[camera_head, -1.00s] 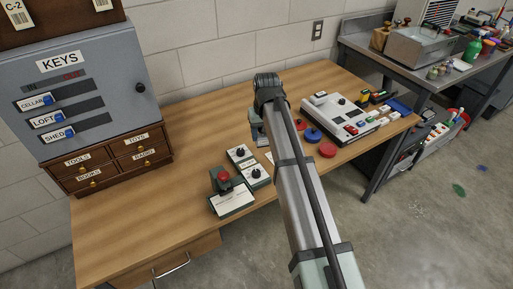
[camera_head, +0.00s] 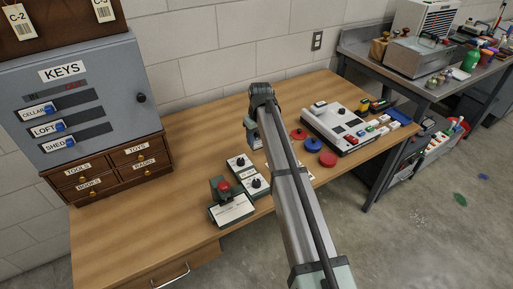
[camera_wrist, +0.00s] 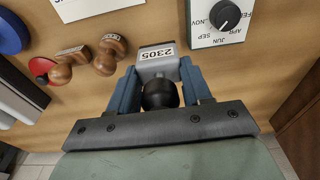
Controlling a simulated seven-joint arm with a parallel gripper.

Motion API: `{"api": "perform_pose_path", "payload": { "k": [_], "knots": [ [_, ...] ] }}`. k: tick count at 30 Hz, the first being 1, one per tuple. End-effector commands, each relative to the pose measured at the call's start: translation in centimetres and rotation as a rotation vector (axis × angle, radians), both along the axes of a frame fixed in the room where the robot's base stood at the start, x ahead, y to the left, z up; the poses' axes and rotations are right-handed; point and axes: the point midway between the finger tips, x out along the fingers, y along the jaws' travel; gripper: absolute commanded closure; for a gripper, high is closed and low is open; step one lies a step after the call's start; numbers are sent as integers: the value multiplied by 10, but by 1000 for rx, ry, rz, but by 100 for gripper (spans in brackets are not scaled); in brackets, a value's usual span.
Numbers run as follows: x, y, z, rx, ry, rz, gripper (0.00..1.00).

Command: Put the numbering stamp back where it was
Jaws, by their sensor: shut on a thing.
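The numbering stamp (camera_wrist: 158,62) shows in the wrist view as a grey body with a black round knob and a "2305" number plate. My gripper (camera_wrist: 158,88) has its two blue fingers shut on it, one on each side. In the head view my gripper (camera_head: 252,133) hangs over the middle of the desk, and my arm hides most of it and the stamp. I cannot tell whether the stamp touches the desk.
Wooden hand stamps (camera_wrist: 107,56) and a blue disc (camera_wrist: 11,34) lie left in the wrist view; a month dial box (camera_wrist: 222,20) lies right. A red-topped device (camera_head: 222,188) stands at the desk's front. A keys cabinet (camera_head: 75,100) stands left. The desk's back middle is clear.

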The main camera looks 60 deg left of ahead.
Motion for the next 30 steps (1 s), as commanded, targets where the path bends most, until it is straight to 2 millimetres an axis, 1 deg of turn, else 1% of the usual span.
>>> {"api": "perform_pose_path", "payload": {
  "k": [1, 7, 12, 15, 27, 28, 30],
  "knots": [
    [0, 0, -6, 0, 0, 0, 73],
    [0, 0, -20, 0, 0, 0, 73],
    [0, 0, -41, 0, 0, -1, 73],
    [0, 0, -49, 0, 0, -1, 73],
    [0, 0, -53, 1, 0, -1, 73],
    [0, 0, -52, 1, 0, -1, 48],
    [0, 0, -52, 1, 0, -1, 42]
  ]
}}
